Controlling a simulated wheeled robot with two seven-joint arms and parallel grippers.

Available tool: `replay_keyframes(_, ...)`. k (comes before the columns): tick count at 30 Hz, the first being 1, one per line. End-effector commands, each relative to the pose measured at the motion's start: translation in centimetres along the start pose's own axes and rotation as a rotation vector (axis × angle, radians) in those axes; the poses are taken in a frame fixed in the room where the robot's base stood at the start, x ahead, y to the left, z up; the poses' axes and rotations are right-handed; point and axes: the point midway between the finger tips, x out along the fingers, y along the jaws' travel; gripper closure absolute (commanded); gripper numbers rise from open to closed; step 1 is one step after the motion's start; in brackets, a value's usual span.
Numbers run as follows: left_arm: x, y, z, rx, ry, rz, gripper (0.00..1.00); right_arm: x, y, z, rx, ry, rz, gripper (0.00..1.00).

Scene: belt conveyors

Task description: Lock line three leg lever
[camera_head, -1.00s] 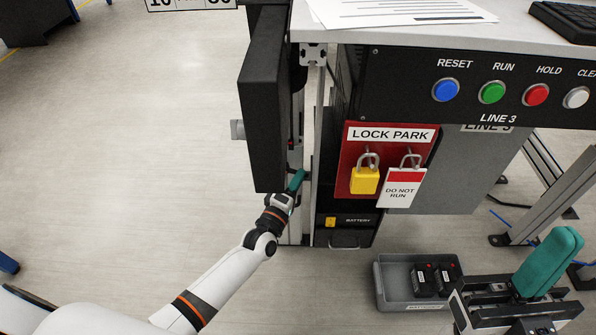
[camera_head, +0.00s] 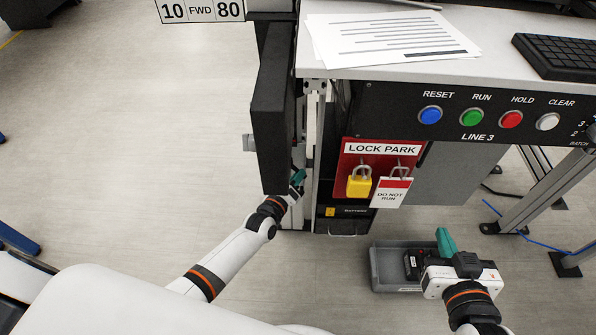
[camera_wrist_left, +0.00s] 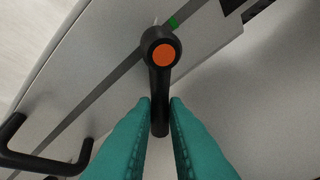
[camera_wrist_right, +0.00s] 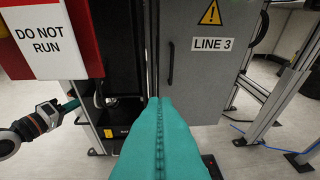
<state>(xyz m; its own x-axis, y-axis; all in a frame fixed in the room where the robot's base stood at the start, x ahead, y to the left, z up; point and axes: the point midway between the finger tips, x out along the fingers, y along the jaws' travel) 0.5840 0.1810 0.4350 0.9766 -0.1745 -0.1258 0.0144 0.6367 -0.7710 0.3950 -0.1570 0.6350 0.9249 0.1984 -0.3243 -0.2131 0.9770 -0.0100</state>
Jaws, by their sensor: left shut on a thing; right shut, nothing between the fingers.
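The leg lever is a black handle with an orange round cap (camera_wrist_left: 164,56), seen in the left wrist view on a pale grey post. My left gripper (camera_wrist_left: 160,108) has its teal fingers on both sides of the black handle and is shut on it. In the head view, this gripper (camera_head: 298,180) is low beside the tall black panel, and the lever there is mostly hidden.
A red lock park board (camera_head: 350,160) carries a yellow padlock (camera_head: 359,187) and a DO NOT RUN tag (camera_head: 390,193). The grey bin (camera_head: 385,278) holds black batteries. A LINE 3 button panel (camera_head: 400,112) is above.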

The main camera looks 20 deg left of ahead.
Motion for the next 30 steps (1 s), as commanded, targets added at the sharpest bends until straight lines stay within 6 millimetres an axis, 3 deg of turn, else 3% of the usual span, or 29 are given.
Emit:
replay_keyframes(5, -0.2, 0.1, 0.2, 0.092, 0.023, 0.047, 1.0, -2.5, -0.9, -5.1, 0.002, 0.351, -0.022, 1.0)
replay_keyframes(9, -0.3, 0.3, 0.2, 0.165, 0.038, 0.081, 1.0, -5.8, -1.4, -8.8, 0.008, 0.621, -0.037, 1.0)
replay_keyframes(13, -0.4, 0.6, 0.3, 0.233, 0.054, 0.113, 1.0, -9.7, -1.9, -11.5, 0.016, 0.868, -0.051, 1.0)
replay_keyframes(15, -0.4, 0.8, 0.3, 0.272, 0.062, 0.131, 1.0, -11.2, -1.9, -11.9, 0.019, 0.946, -0.054, 1.0)
replay_keyframes(22, -0.6, 1.1, 0.5, 0.401, 0.091, 0.191, 1.0, -11.5, -1.9, -10.2, 0.019, 0.934, -0.053, 1.0)
replay_keyframes(30, -0.9, 1.6, 0.8, 0.57, 0.127, 0.27, 1.0, -7.5, -1.9, -16.8, 0.019, 0.976, -0.044, 1.0)
